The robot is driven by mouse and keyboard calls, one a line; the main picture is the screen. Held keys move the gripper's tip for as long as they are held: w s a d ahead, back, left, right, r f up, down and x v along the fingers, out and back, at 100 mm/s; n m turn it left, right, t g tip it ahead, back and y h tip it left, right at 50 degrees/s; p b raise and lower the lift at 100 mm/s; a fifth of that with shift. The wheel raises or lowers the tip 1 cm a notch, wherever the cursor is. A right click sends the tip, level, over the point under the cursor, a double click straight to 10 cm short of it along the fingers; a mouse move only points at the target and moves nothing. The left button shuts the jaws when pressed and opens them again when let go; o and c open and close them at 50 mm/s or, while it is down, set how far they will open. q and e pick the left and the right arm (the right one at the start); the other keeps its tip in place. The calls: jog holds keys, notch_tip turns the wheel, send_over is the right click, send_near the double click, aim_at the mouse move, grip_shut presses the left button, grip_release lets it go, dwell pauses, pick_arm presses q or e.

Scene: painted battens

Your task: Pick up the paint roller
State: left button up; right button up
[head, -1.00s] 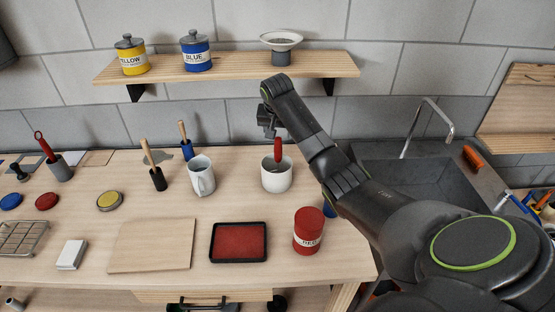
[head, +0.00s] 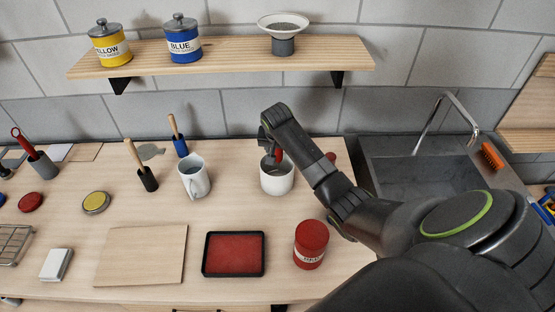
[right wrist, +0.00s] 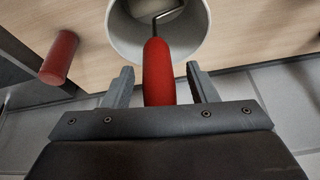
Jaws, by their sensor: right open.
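The paint roller (right wrist: 158,72) has a red handle and a bent metal wire frame. It stands in a white cup (head: 277,183), handle sticking up, and its lower end is hidden inside the cup. In the head view only a little of the red handle (head: 279,157) shows beside my gripper. My right gripper (right wrist: 160,80) is open, with one finger on each side of the red handle and gaps visible on both sides. In the head view the right gripper (head: 268,146) is just above the cup's rim. My left gripper is not in view.
A white mug (head: 194,181) stands left of the cup. A red paint can (head: 311,247) and a red tray (head: 234,254) are in front, beside a wooden board (head: 142,256). The shelf (head: 225,56) runs above. A red cylinder (right wrist: 60,58) stands near the cup.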

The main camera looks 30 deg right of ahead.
jog(key=shift+s+a+f, duration=0.1)
jog(key=shift+s+a, duration=0.25)
jog(key=shift+s, duration=0.3)
jog(key=shift+s+a+r, duration=0.15)
jog(key=shift+r, duration=0.05)
jog(key=shift+c, duration=2.4)
jog(key=shift+f, duration=0.1)
jog(key=shift+c, duration=1.1)
jog(key=shift+w, duration=0.2)
jog(key=shift+c, duration=1.3)
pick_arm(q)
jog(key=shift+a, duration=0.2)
pick_arm(e)
jog(key=shift+c, duration=0.5)
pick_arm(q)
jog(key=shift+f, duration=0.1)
